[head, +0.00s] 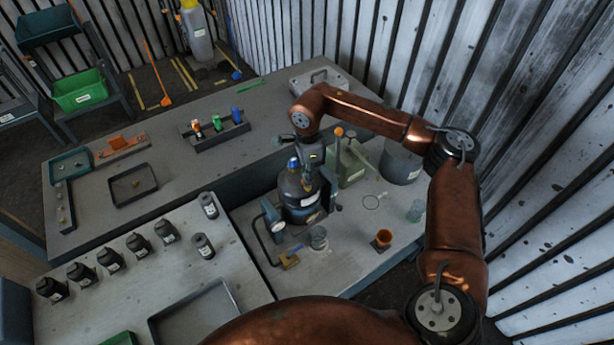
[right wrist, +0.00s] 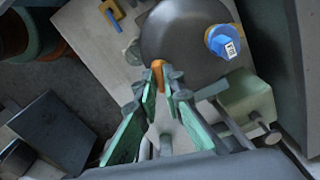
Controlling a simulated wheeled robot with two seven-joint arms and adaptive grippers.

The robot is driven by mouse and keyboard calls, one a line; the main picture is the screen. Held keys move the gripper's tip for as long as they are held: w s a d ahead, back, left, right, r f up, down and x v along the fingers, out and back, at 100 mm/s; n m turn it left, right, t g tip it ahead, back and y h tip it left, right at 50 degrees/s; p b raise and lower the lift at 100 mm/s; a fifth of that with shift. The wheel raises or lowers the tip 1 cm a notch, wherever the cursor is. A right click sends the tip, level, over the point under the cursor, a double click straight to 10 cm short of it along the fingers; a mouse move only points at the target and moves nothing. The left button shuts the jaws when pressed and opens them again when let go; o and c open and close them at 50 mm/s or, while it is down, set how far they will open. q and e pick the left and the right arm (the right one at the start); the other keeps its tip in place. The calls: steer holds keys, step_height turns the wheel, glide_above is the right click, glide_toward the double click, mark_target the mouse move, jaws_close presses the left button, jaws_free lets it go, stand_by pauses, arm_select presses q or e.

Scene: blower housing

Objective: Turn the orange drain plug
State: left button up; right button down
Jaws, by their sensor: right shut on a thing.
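The dark rounded housing (head: 298,208) stands on the lower bench in the head view. It fills the top middle of the right wrist view (right wrist: 185,40), with a blue cap (right wrist: 222,42) on it. My right gripper (right wrist: 163,88) is shut on the orange drain plug (right wrist: 157,68) at the housing's edge. In the head view my right gripper (head: 307,176) is beside the housing, and I cannot make out the plug there. My left gripper is not in view.
A green can (head: 350,163) and a lever with an orange knob (head: 338,132) stand close behind the housing. A gauge (head: 277,226), a glass jar (head: 318,238) and an orange-brown cup (head: 382,240) are in front. Several dark bottles (head: 110,259) line the left bench.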

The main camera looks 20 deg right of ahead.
steer(key=shift+w+r, duration=0.1)
steer(key=c, duration=2)
jaws_free()
steer(key=shift+c, duration=0.2)
step_height(320, 180, up, 12)
